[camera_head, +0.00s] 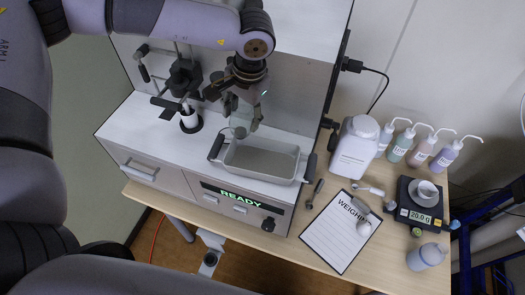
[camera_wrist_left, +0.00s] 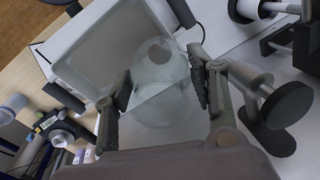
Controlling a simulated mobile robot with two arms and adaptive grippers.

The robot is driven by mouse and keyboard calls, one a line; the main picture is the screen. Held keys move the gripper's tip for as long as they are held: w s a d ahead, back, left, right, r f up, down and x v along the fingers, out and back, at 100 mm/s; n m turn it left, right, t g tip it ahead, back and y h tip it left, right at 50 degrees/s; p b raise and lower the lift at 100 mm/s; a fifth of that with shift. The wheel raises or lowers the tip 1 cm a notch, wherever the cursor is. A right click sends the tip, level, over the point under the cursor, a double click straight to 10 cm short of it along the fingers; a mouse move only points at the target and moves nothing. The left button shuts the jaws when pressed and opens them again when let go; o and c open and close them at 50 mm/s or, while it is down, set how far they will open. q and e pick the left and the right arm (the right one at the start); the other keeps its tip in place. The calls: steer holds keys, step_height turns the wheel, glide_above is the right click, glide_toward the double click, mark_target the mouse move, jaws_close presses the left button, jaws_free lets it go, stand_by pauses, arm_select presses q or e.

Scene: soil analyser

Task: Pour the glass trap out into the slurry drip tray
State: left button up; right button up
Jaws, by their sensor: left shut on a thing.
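The slurry drip tray (camera_head: 262,161) is a grey rectangular tray with dark side handles, on the ledge of the white analyser. In the left wrist view the tray (camera_wrist_left: 62,62) lies just beyond the glass. My left gripper (camera_head: 240,122) is over the tray's back left edge, shut on the glass trap. In the left wrist view the clear, rounded glass trap (camera_wrist_left: 165,90) sits between the two finger pads (camera_wrist_left: 160,90). Its round opening seems to face the tray; the exact tilt and any contents are hard to tell. My right gripper is not in view.
The analyser front shows a READY display (camera_head: 240,196). A black clamp stand with a white cylinder (camera_head: 190,120) stands left of the gripper. To the right are a white jug (camera_head: 355,147), pump bottles (camera_head: 420,148), a clipboard (camera_head: 340,230) and a scale (camera_head: 420,206).

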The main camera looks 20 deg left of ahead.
arm_select(q)
steer(key=shift+a, duration=0.1)
steer(key=shift+d+r, duration=0.2)
steer(key=shift+r, duration=0.35)
steer(key=shift+a+r, duration=0.2)
steer(key=shift+r, duration=0.75)
steer(key=shift+d, duration=0.1)
